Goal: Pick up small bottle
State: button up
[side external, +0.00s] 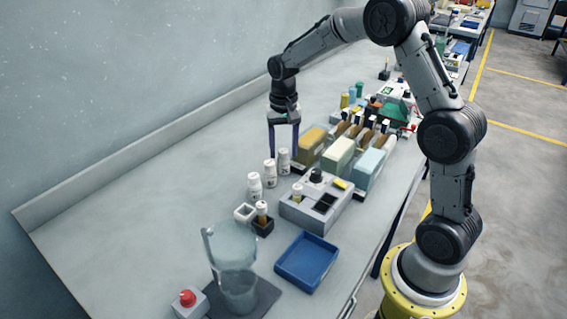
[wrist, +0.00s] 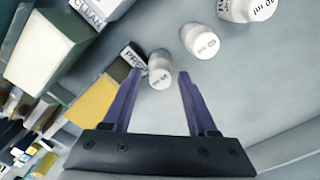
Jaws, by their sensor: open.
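Three white-capped bottles stand in a row on the bench. The one nearest my gripper (side external: 284,154) is a white bottle (side external: 284,162) that looks the smallest in the wrist view (wrist: 160,70). The middle bottle (side external: 270,172) and the larger front bottle (side external: 254,187) also show in the wrist view, at the middle (wrist: 201,42) and top edge (wrist: 246,9). My gripper is open and empty, its purple fingers pointing down. In the wrist view the nearest bottle appears between the fingertips (wrist: 161,75); whether they touch it I cannot tell.
A brown-yellow block (side external: 311,145), a pale green block (side external: 338,155) and a light blue block (side external: 367,168) stand close right of the bottles. A grey holder (side external: 310,212), blue tray (side external: 307,261) and clear jug (side external: 235,250) are nearer the front. The bench left of the bottles is clear.

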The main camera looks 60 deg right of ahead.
aim_at(284, 162)
notch_tip(284, 162, down, 5)
dwell(0.3)
grip_shut()
